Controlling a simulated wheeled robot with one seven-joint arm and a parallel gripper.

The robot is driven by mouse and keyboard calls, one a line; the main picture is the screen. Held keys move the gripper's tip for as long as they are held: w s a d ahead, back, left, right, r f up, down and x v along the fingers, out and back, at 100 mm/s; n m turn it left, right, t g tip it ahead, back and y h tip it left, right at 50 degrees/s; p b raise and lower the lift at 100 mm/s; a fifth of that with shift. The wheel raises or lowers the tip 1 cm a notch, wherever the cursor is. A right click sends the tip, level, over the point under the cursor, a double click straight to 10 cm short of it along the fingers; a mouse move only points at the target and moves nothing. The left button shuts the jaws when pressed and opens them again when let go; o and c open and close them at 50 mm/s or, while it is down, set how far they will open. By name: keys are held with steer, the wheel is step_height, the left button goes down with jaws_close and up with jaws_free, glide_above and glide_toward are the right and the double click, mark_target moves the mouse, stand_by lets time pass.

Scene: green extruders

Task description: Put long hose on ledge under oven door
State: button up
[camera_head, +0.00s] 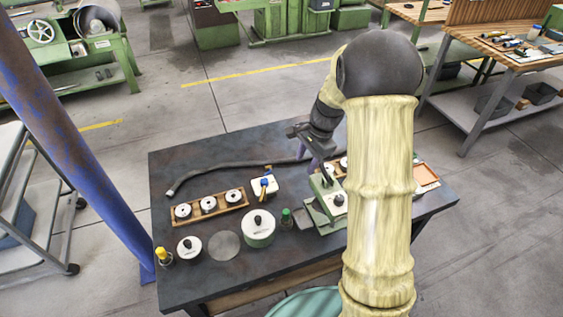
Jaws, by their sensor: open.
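The long dark hose (228,166) lies on the dark work table (168,237), near its back edge. I cannot tell whether the hose lies between the fingers. I cannot make out an oven door or the ledge under it.
A wooden holder (225,207) with white round parts, a white box (264,187), a white pot (258,229) and a green device (325,203) crowd the table. A blue post (75,130) stands left. A wooden bench (500,50) stands at upper right. Floor behind the table is clear.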

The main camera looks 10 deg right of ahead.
steer(key=s+a+f+n+t+h+b, duration=0.1)
steer(key=s+n+b, duration=0.2)
steer(key=s+n, duration=0.3)
steer(key=s+a+f+n+t+h+b, duration=0.1)
steer(key=s+n+b, duration=0.2)
steer(key=s+n, duration=0.4)
steer(key=s, duration=0.7)
steer(key=shift+h, duration=0.3)
steer(key=shift+c, duration=0.5)
steer(key=shift+a+f, duration=0.1)
steer(key=shift+a, duration=0.05)
